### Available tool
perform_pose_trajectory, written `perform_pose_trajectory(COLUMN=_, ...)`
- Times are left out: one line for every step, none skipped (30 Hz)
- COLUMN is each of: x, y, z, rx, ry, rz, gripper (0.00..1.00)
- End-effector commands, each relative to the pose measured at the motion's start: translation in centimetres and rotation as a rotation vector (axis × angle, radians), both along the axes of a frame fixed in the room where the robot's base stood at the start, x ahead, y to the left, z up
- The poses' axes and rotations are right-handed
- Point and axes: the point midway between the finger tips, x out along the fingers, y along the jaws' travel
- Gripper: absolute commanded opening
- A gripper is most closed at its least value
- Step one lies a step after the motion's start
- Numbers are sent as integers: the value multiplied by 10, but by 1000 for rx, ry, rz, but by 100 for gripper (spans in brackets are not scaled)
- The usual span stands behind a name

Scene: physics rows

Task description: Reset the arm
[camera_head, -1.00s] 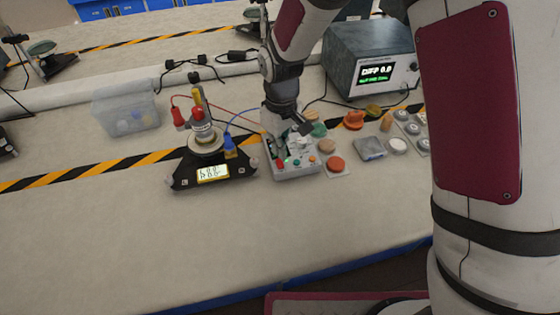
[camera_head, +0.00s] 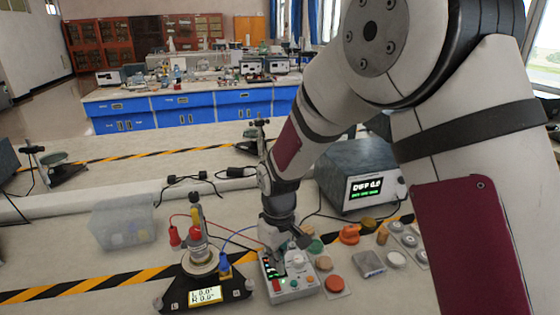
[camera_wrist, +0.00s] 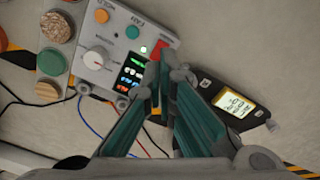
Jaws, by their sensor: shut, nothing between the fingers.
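My arm reaches over the bench, and my gripper (camera_head: 279,256) is low over a grey control box (camera_head: 296,292) with small buttons and a knob. In the wrist view my gripper (camera_wrist: 164,72) has its green-lined fingers drawn together at the tips, with nothing seen between them. The tips overlap the edge of the control box (camera_wrist: 84,66) by a red part and a lit green display. I cannot tell whether they touch it.
A black instrument (camera_head: 180,296) with a lit display stands left of the box. A power supply (camera_head: 358,165) stands behind, right. Coloured discs, including a red one (camera_head: 334,284), lie to the right. A clear bin (camera_head: 122,228) is at left. Cables cross behind the box.

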Motion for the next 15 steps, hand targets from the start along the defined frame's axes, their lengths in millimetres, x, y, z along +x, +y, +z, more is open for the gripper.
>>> perform_pose_trajectory(x=0, y=-6, z=12, rx=4, ry=-13, rz=-16, gripper=0)
perform_pose_trajectory(x=-1, y=-10, z=19, rx=6, ry=-20, rz=-29, gripper=0)
perform_pose_trajectory(x=-2, y=-17, z=32, rx=10, ry=-32, rz=-50, gripper=0)
perform_pose_trajectory(x=-4, y=-23, z=42, rx=13, ry=-42, rz=-68, gripper=0)
perform_pose_trajectory(x=-6, y=-29, z=53, rx=15, ry=-52, rz=-87, gripper=0)
perform_pose_trajectory(x=-10, y=-39, z=68, rx=20, ry=-67, rz=-114, gripper=0)
perform_pose_trajectory(x=-13, y=-45, z=80, rx=24, ry=-79, rz=-136, gripper=0)
perform_pose_trajectory(x=-17, y=-53, z=90, rx=27, ry=-89, rz=-158, gripper=0)
perform_pose_trajectory(x=-23, y=-62, z=104, rx=32, ry=-103, rz=-185, gripper=0)
perform_pose_trajectory(x=-28, y=-69, z=114, rx=35, ry=-115, rz=-207, gripper=0)
perform_pose_trajectory(x=-32, y=-76, z=124, rx=39, ry=-125, rz=-229, gripper=0)
perform_pose_trajectory(x=-40, y=-84, z=136, rx=43, ry=-139, rz=-256, gripper=0)
perform_pose_trajectory(x=-46, y=-91, z=144, rx=48, ry=-151, rz=-278, gripper=0)
perform_pose_trajectory(x=-52, y=-98, z=153, rx=52, ry=-161, rz=-301, gripper=0)
perform_pose_trajectory(x=-60, y=-106, z=163, rx=57, ry=-175, rz=-328, gripper=0)
